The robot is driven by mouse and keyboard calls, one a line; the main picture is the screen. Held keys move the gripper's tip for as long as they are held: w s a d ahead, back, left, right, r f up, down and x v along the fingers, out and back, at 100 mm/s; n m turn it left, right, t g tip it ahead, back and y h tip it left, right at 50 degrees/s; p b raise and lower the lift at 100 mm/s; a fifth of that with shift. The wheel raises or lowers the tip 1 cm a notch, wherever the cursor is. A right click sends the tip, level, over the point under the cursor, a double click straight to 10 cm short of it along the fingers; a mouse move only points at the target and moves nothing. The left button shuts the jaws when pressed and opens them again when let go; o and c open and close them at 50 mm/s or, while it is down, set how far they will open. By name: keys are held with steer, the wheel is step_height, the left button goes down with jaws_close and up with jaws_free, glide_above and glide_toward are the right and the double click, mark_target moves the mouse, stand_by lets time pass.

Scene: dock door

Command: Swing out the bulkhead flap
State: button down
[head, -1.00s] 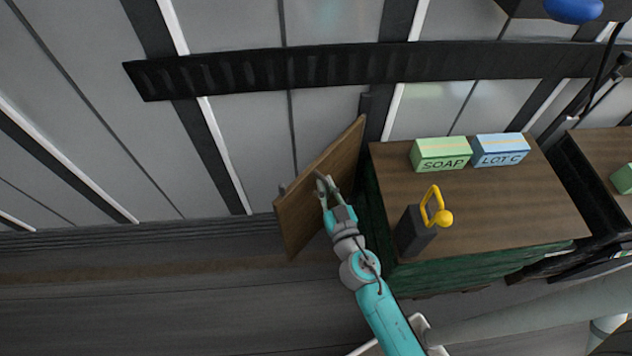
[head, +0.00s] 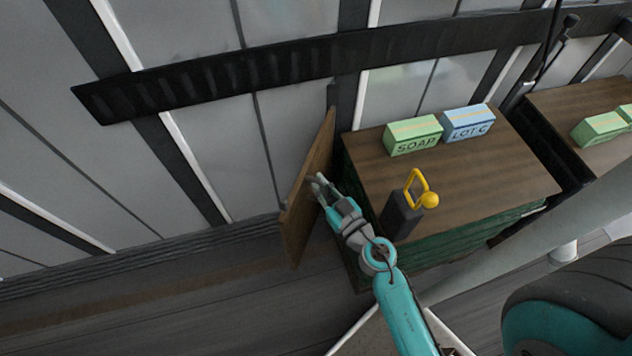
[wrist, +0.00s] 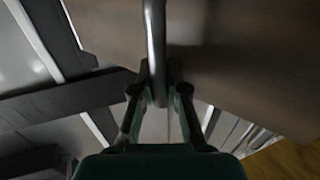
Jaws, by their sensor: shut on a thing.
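The bulkhead flap (head: 308,200) is a brown wooden panel that stands out from the wall, left of the green cabinet. In the wrist view the flap (wrist: 235,60) fills the upper right, with a grey metal bar handle (wrist: 155,45) running down in front of it. My gripper (head: 318,182) is at the flap's right face. In the wrist view my gripper (wrist: 158,92) is shut around the lower end of the handle. The fingertips are small in the head view, and the handle is hard to make out there.
The wood-topped green cabinet (head: 465,190) stands close right of the flap. On it are a green SOAP box (head: 413,136), a blue LOT C box (head: 468,124) and a dark block with a yellow shackle (head: 402,215). Floor left of the flap (head: 200,290) is clear.

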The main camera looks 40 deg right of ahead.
steer(key=shift+s+a+f, duration=0.2)
steer(key=shift+a+f, duration=0.1)
steer(key=shift+f, duration=0.15)
steer(key=c, duration=1.2)
jaws_free()
steer(key=shift+a, duration=0.1)
steer(key=shift+r, duration=0.1)
steer(key=shift+s+a, duration=0.2)
steer(key=shift+s, duration=1.8)
steer(key=shift+s+a, duration=0.25)
steer(key=shift+s, duration=1.7)
steer(key=shift+s+a, duration=0.2)
steer(key=shift+s, duration=1.8)
